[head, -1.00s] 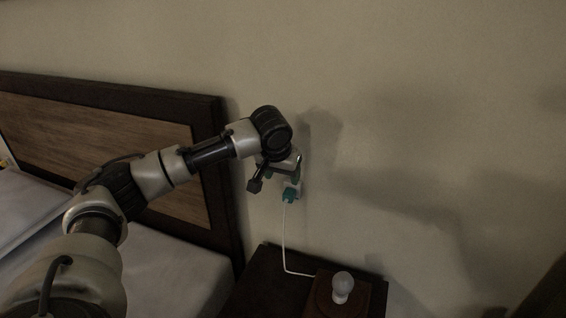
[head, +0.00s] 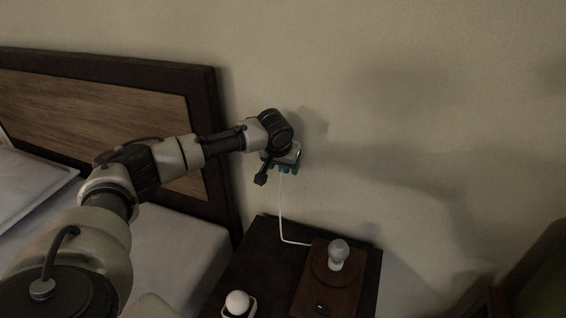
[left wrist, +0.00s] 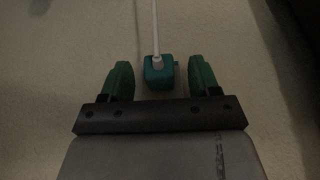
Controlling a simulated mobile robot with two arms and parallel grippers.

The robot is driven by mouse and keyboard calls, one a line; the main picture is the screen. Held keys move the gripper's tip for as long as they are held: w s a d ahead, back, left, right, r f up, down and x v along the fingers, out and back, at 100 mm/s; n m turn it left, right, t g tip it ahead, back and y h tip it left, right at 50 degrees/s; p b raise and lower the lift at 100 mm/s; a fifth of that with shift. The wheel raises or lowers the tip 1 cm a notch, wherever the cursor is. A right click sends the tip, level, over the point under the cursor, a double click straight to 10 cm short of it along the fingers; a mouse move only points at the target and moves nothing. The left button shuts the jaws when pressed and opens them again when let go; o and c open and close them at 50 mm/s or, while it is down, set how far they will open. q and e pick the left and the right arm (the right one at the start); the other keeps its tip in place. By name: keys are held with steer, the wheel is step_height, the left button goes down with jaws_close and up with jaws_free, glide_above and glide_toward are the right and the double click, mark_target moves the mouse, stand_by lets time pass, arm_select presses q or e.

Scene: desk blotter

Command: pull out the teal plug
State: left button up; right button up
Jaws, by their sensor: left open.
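The teal plug (left wrist: 159,76) sits at the wall with a white cord (left wrist: 155,25) leaving it. In the left wrist view it lies between the two green fingers of my left gripper (left wrist: 160,80), with a gap on each side. My left gripper is open. In the head view the gripper (head: 284,160) is at the wall, and the plug (head: 287,170) shows only in part below it. The outlet is mostly hidden behind the plug and gripper. My right gripper is not in view.
The cord runs down to a wooden lamp base with a bulb (head: 339,254) on a dark nightstand (head: 262,250). A small white round object (head: 238,302) stands at its front. A bed with a wooden headboard (head: 120,100) is at left. The wall at right is clear.

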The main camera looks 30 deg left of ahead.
arm_select(q)
steer(key=shift+c, duration=0.3)
steer(key=c, duration=0.9)
steer(key=shift+s+d+p, duration=0.15)
steer(key=shift+s+p, duration=0.25)
steer(key=shift+p, duration=0.2)
steer(key=shift+c, duration=0.2)
steer(key=s+p, duration=0.2)
steer(key=s+d+p, duration=0.1)
steer(key=s+p, duration=0.2)
steer(key=shift+s+d, duration=0.15)
steer(key=shift+s, duration=0.15)
